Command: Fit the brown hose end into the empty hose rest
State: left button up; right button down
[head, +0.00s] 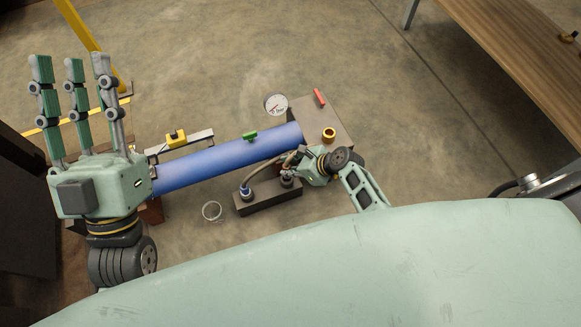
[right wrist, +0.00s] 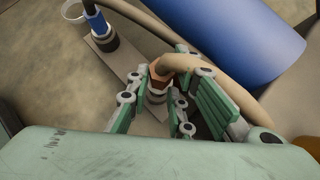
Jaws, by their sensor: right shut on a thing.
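The brown hose end (right wrist: 160,76) is in my right gripper (right wrist: 155,98), whose fingers are closed around it. In the head view my right gripper (head: 290,172) is at the right end of the dark hose rest block (head: 272,200). The brown end is directly over or in the right-hand rest (head: 287,181); fingers hide part of it, so I cannot tell whether it is seated. The blue hose end (head: 246,192) stands upright in the left-hand rest, also seen in the right wrist view (right wrist: 97,25). My left gripper (head: 75,75) is open and empty, fingers extended.
A large blue pipe (head: 215,163) runs behind the rest block. A pressure gauge (head: 276,104), a red handle (head: 319,97) and a yellow fitting (head: 329,134) are at its right end. A metal ring (head: 212,211) lies left of the block. A wooden table (head: 515,50) is far right.

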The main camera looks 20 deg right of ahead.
pick_arm(q)
jog(key=shift+y, duration=0.3)
jog(key=shift+w+d+f+g+p, duration=0.15)
jog(key=shift+w+f+g+p, duration=0.15)
jog(key=shift+w+f+g, duration=0.7)
jog(key=shift+f, duration=0.15)
jog(key=shift+s+t, duration=0.1)
jog(key=shift+t, duration=0.2)
jog(key=shift+s+r+t, duration=0.5)
jog(key=shift+s+r, duration=0.15)
jog(key=shift+r, duration=0.3)
pick_arm(e)
jog(key=shift+f, duration=0.3)
